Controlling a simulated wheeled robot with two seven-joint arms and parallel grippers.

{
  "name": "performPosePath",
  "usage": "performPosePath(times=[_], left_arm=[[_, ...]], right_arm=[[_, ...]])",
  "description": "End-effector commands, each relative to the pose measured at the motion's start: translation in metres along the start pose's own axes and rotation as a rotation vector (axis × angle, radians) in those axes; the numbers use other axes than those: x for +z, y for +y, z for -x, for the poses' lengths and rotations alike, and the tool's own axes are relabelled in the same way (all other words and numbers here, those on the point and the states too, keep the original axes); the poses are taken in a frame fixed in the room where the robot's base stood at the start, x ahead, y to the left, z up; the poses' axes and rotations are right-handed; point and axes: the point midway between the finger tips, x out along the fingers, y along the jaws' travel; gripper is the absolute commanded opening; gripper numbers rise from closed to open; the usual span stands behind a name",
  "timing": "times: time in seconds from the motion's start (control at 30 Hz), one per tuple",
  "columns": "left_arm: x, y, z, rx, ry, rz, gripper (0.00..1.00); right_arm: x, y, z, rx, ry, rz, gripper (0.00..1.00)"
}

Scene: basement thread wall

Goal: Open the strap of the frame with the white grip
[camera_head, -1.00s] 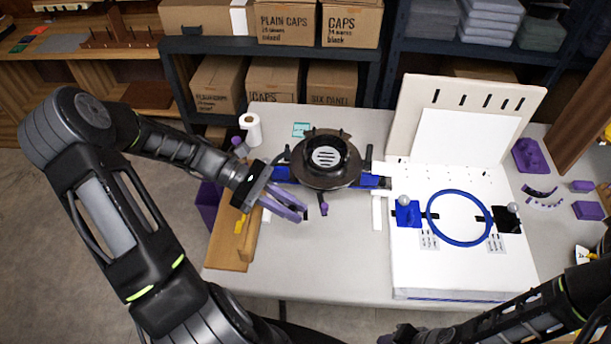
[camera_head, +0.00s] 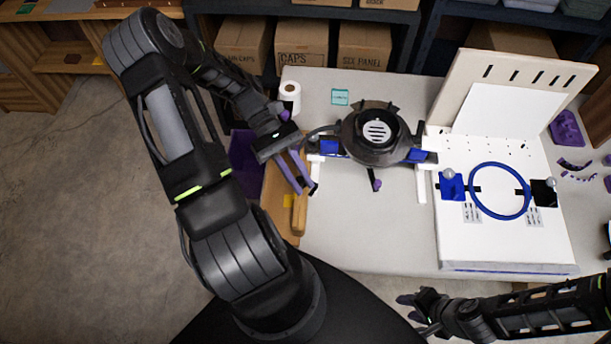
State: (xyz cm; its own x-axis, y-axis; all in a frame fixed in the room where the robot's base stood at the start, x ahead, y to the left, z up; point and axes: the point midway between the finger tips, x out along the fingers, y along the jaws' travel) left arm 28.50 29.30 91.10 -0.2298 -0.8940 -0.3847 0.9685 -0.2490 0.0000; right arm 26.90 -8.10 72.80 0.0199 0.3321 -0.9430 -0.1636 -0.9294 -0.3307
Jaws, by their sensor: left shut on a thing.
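A dark round cap frame (camera_head: 364,151) with a pale slotted disc (camera_head: 377,131) on top sits on a blue-and-black bar on the table. A short black strap-like piece with a purple knob (camera_head: 376,185) points forward from it. A thin dark curved band (camera_head: 318,130) runs from its left side toward my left gripper. I cannot tell which part is the white grip. My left gripper (camera_head: 303,184), with purple fingers, is left of the frame and shut on a small dark thing (camera_head: 313,188), partly hidden. My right gripper (camera_head: 411,308) is low at the table's front, open and empty.
A white board (camera_head: 500,245) with a blue hoop (camera_head: 471,190) stands right. A paper roll (camera_head: 290,92) and teal card (camera_head: 341,97) lie behind. A wooden block (camera_head: 299,212) and purple bin (camera_head: 243,165) are near my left gripper. The table's front middle is clear.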

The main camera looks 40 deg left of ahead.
Motion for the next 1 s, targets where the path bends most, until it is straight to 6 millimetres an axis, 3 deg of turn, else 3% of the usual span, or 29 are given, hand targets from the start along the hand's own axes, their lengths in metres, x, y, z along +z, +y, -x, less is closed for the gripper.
performPosePath(times=[0.27, 0.3, 0.4, 1.0], left_arm=[[-0.0007, 0.0004, 0.0004, 0.001, 0.002, -0.001, 0.00], [-0.0007, 0.0004, 0.0004, 0.001, 0.002, 0.000, 0.19], [-0.0005, 0.0004, 0.0004, 0.001, 0.002, 0.000, 0.27], [0.0000, 0.0020, -0.0031, 0.010, 0.000, 0.005, 0.28]], right_arm=[[-0.0002, 0.0002, -0.0001, 0.000, 0.000, 0.000, 0.36], [-0.0002, 0.0002, -0.0001, 0.000, 0.000, 0.000, 0.36], [-0.0002, 0.0001, -0.0001, 0.000, 0.000, 0.000, 0.36], [-0.0002, 0.0011, -0.0031, 0.000, 0.000, 0.000, 0.36]])
